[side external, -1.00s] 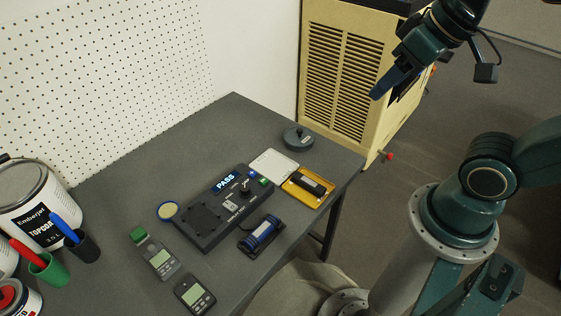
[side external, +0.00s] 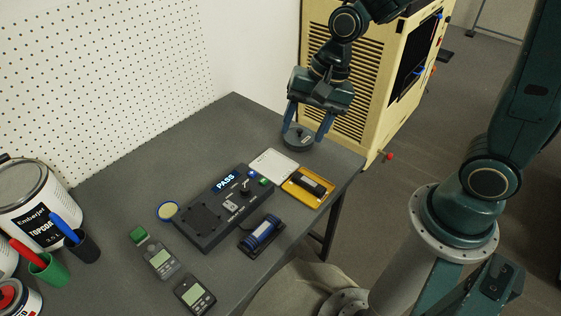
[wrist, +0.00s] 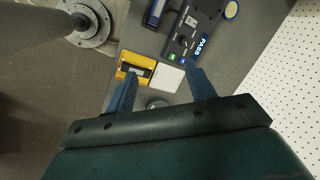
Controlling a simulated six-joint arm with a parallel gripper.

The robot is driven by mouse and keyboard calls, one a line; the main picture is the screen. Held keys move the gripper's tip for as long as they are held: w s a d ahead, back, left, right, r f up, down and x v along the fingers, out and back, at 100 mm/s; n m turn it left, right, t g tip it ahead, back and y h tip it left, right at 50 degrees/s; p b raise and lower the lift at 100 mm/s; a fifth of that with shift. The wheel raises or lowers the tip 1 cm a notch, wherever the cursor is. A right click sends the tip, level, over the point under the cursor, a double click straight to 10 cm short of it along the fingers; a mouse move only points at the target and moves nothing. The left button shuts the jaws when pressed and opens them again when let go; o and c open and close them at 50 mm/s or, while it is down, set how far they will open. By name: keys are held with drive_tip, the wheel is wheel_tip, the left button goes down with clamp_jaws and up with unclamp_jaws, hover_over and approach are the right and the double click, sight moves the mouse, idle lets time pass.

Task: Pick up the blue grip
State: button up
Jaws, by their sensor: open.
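The blue grip (side external: 262,231), a short blue cylinder with dark ends, lies on a dark base near the table's front edge. It also shows at the top of the wrist view (wrist: 154,14), partly cut off. My gripper (side external: 306,133) is open and empty, with its blue fingers pointing down at the far end of the table, well away from the grip. In the wrist view my gripper (wrist: 162,76) has its fingers spread, with the grip beyond them.
A round grey object (side external: 299,138) appears between my fingers in the side view. A yellow tray (side external: 292,188) holding a dark part, a white plate (side external: 272,164) and a black "PASS" tester (side external: 210,222) lie between gripper and grip. Meters and paint cans stand further left.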

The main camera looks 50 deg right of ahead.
drive_tip(key=w+a+f+m+g+y, duration=0.1)
drive_tip(key=a+f+m, duration=0.1)
drive_tip(key=f, duration=0.4)
drive_tip(key=w+a+f+m+g+y, duration=0.1)
drive_tip(key=a+f+m, duration=0.2)
drive_tip(key=f+m, duration=0.2)
drive_tip(key=shift+w+f+m, duration=0.25)
drive_tip(key=shift+f+m, duration=0.05)
drive_tip(key=shift+f, duration=0.6)
drive_tip(key=shift+f, duration=0.1)
hover_over(264, 226)
drive_tip(key=d, duration=0.2)
drive_tip(key=shift+s+d+f, duration=0.1)
drive_tip(key=shift+f, duration=1.85)
drive_tip(key=shift+s+d+f, duration=0.1)
drive_tip(key=shift+f, duration=1.85)
drive_tip(key=shift+a+f, duration=0.1)
drive_tip(key=shift+f, duration=0.05)
drive_tip(key=shift+x, duration=2.4)
drive_tip(key=shift+w, duration=0.1)
drive_tip(key=shift+c, duration=0.2)
clamp_jaws()
